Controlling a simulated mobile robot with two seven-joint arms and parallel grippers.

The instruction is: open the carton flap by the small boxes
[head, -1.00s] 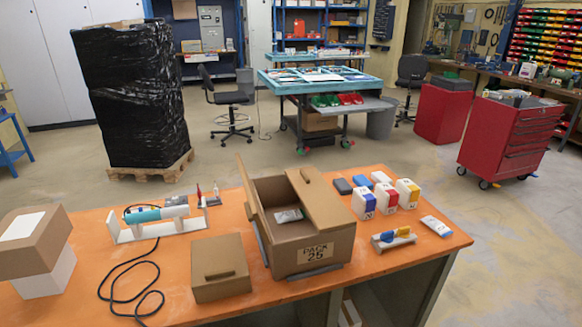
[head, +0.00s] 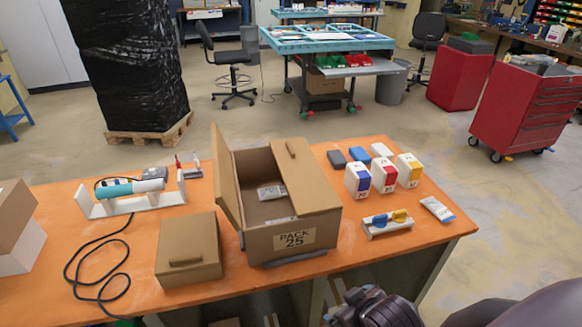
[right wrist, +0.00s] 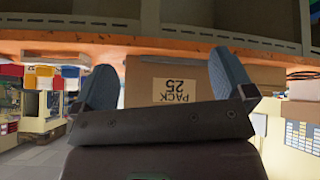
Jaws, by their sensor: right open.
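The carton (head: 294,240), marked PACK 25, stands on the orange table. Its left flap (head: 228,180) stands up, and its right flap (head: 307,178), on the side of the small boxes, lies shut over the right part with a small handle (head: 290,149) on it. The small boxes (head: 384,177), white with blue, red and yellow, stand to the right of the carton. My right gripper (right wrist: 165,78) is open and empty; the carton's labelled front shows upside down between its fingers in the right wrist view. My left gripper is not in view.
A lidded brown box (head: 188,250) sits left of the carton, beside a black cable (head: 90,265) and a white stand with a teal tool (head: 135,195). A tray with a blue and yellow item (head: 388,222) and a small packet (head: 437,209) lie at right. A packet (head: 270,192) is inside the carton.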

